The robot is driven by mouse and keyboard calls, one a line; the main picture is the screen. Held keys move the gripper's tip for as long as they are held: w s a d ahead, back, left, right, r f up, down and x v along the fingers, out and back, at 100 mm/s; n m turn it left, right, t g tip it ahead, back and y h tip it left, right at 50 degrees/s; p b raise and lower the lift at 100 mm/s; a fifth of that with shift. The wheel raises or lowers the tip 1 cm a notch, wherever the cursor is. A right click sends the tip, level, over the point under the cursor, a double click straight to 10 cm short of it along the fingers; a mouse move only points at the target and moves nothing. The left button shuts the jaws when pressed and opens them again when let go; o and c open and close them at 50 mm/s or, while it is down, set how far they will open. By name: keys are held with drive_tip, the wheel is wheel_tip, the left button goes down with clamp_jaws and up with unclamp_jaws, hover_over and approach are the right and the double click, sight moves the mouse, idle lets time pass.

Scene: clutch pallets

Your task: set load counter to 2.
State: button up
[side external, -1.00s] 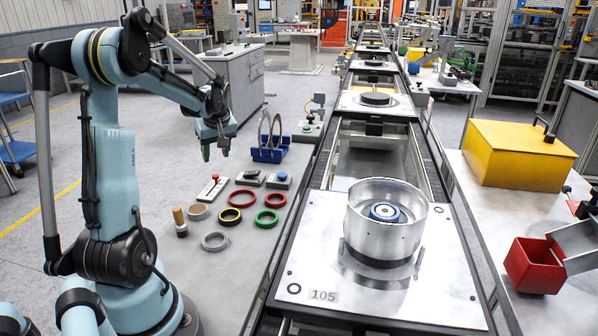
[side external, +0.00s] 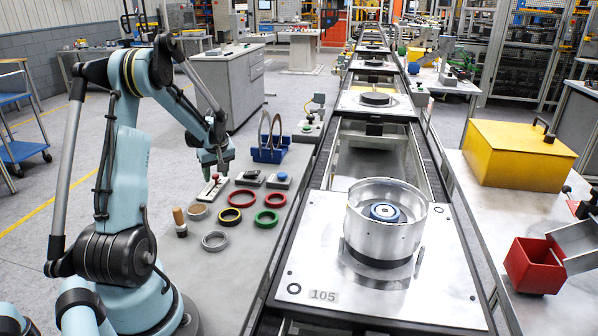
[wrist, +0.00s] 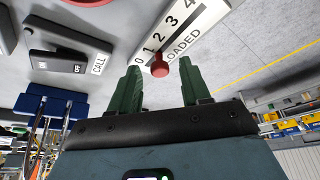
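The load counter is a pale plate (side external: 208,192) on the grey table, with a red knob (side external: 215,177). In the wrist view the counter plate (wrist: 200,22) carries a scale from 0 to 4 and the word LOADED. Its red knob (wrist: 159,68) stands near the low end, by 0 and 1; the exact mark is unclear. My gripper (side external: 214,171) is low over the counter, pointing down. In the wrist view its green fingers (wrist: 160,70) are apart, one on each side of the knob, with gaps visible between them and it.
A dark switch box (wrist: 65,64) with an OFF label and a CALL tag lies beside the counter. A blue rack (side external: 269,153) stands behind. The conveyor pallet (side external: 310,265) is to the right.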

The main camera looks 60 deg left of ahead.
clamp_jaws()
drive_tip(key=shift+s+d, duration=0.75)
drive_tip(key=shift+s, duration=0.05)
drive_tip(key=shift+o, duration=0.4)
unclamp_jaws()
drive_tip(key=shift+r, duration=0.1)
drive_tip(key=v, duration=1.2)
drive_tip(key=shift+w+d, duration=0.1)
drive_tip(key=shift+d, duration=0.05)
